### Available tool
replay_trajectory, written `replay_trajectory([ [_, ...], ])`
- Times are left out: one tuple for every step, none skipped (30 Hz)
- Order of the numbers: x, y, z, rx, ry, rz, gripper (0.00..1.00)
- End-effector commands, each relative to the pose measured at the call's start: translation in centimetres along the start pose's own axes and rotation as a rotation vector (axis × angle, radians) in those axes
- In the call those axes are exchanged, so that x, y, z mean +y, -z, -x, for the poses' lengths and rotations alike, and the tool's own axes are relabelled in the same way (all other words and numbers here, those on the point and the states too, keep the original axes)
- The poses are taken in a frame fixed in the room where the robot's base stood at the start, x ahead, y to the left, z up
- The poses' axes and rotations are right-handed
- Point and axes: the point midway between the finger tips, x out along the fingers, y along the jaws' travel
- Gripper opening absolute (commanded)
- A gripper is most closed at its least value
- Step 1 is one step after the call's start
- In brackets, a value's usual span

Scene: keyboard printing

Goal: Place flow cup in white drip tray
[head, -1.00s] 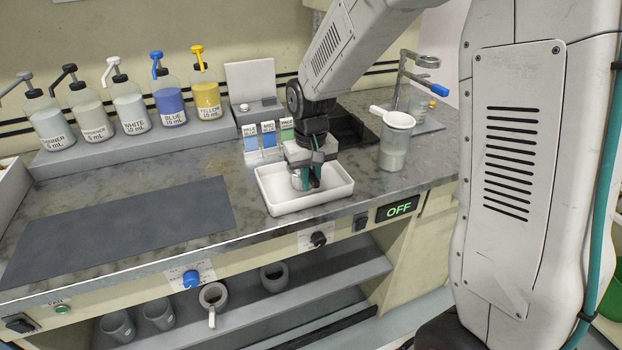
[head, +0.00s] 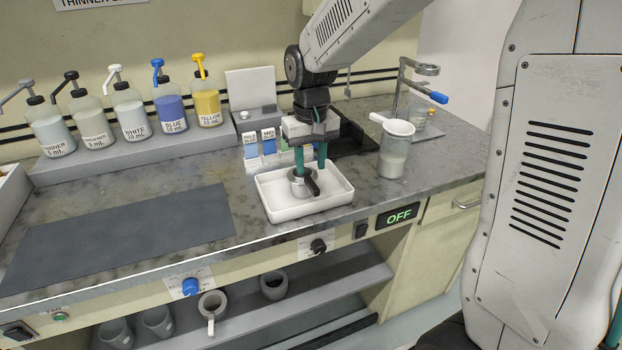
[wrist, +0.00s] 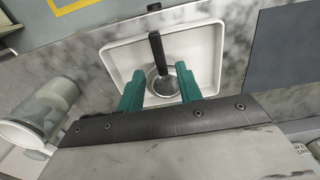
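The white drip tray (head: 333,201) sits on the counter in the head view, and its rim also shows in the wrist view (wrist: 208,35). My gripper (head: 310,172) is above the tray. Its green fingers are spread to either side of the cup, with visible gaps in the wrist view (wrist: 161,90).
A clear container with a white strainer (head: 393,155) stands right of the tray. Colour cards (head: 268,141) stand behind it. Pump bottles (head: 170,112) line the back left shelf. A dark mat (head: 120,235) lies left. A metal stand (head: 403,85) is at the back right.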

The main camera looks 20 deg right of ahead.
Motion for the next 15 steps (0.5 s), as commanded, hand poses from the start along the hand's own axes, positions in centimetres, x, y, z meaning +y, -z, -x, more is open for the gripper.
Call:
replay_trajectory([
  [0.0, 0.1, 1.1, 0.004, 0.0, 0.0, 0.36],
  [0.0, 0.1, 1.6, 0.003, 0.0, 0.0, 0.36],
  [0.0, 0.1, 2.3, 0.003, 0.0, 0.0, 0.36],
  [0.0, 0.1, 2.7, 0.003, 0.0, 0.0, 0.36],
  [0.0, 0.0, 3.1, 0.002, 0.0, 0.0, 0.36],
  [0.0, 0.0, 3.5, 0.002, 0.0, 0.0, 0.36],
  [0.0, 0.0, 3.8, 0.002, 0.0, 0.0, 0.36],
  [0.0, 0.0, 4.0, 0.001, 0.0, 0.0, 0.36],
  [0.0, 0.0, 4.3, 0.0, 0.0, 0.0, 0.36],
  [0.0, 0.0, 4.4, 0.0, 0.0, 0.0, 0.36],
  [0.0, 0.0, 4.5, 0.0, 0.0, 0.0, 0.36],
  [0.0, 0.0, 4.6, 0.0, 0.0, 0.0, 0.36],
  [0.0, 0.0, 4.6, 0.0, 0.0, 0.0, 0.36],
  [0.0, -0.1, 4.7, 0.0, 0.0, 0.0, 0.36],
  [0.1, -0.5, 4.9, 0.002, 0.0, 0.0, 0.36],
])
